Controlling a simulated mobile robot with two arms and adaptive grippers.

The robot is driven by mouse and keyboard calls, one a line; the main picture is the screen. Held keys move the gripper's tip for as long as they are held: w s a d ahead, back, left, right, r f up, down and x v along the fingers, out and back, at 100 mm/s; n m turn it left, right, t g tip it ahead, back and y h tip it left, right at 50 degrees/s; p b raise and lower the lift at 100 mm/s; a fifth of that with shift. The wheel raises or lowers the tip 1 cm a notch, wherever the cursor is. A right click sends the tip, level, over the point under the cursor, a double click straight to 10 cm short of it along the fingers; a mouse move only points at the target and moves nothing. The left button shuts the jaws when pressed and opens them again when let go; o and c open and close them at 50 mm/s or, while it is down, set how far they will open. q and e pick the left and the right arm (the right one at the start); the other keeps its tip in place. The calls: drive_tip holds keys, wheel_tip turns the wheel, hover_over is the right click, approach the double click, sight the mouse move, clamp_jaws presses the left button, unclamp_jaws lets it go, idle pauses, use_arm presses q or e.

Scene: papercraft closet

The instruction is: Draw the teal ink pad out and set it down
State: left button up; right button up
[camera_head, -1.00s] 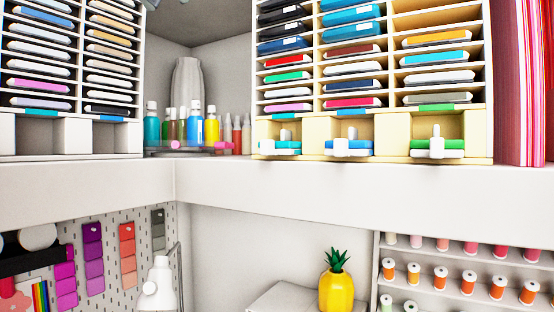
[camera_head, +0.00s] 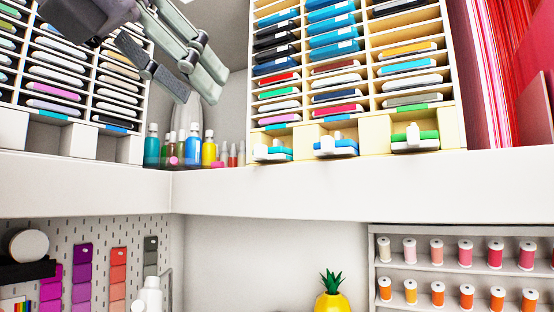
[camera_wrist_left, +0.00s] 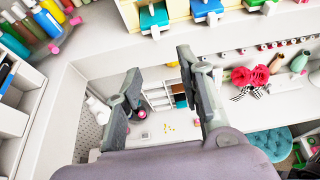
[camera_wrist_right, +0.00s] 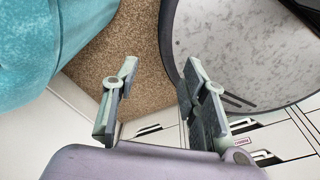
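Ink pads lie flat in the narrow slots of a cream rack (camera_head: 460,110) on the shelf. A teal-cyan pad (camera_head: 407,66) shows in its right column, below a yellow pad (camera_head: 408,50) and above a grey one. Several bluer pads (camera_head: 332,32) fill the middle column, so I cannot be sure which is meant. My left gripper (camera_head: 201,92) is open and empty at the upper left, in front of the corner and apart from the rack. Its spread fingers also show in the left wrist view (camera_wrist_left: 158,68). My right gripper (camera_wrist_right: 160,70) is open and empty, low over a floor area.
A white rack (camera_head: 20,125) of pads stands left. Bottles (camera_head: 192,148) stand in the corner. Stampers (camera_head: 336,146) sit in cubbies under the cream rack. The shelf's front edge (camera_head: 300,190) is clear. A teal seat (camera_wrist_right: 50,40) and round bin (camera_wrist_right: 230,45) are near my right gripper.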

use_arm(q)
drive_tip(key=p, duration=0.2)
approach(257, 148)
drive_tip(key=w+d+f, duration=0.1)
drive_tip(key=p+x, duration=0.1)
drive_tip(key=x, duration=0.2)
drive_tip(key=p+x, duration=0.1)
drive_tip(key=x, duration=0.2)
drive_tip(key=shift+w+r+p, duration=0.2)
drive_tip(key=shift+w+p, duration=0.15)
drive_tip(key=shift+w+f, duration=0.1)
drive_tip(key=shift+f, duration=0.05)
drive_tip(key=shift+s, duration=0.2)
drive_tip(key=shift+c, duration=0.6)
clamp_jaws()
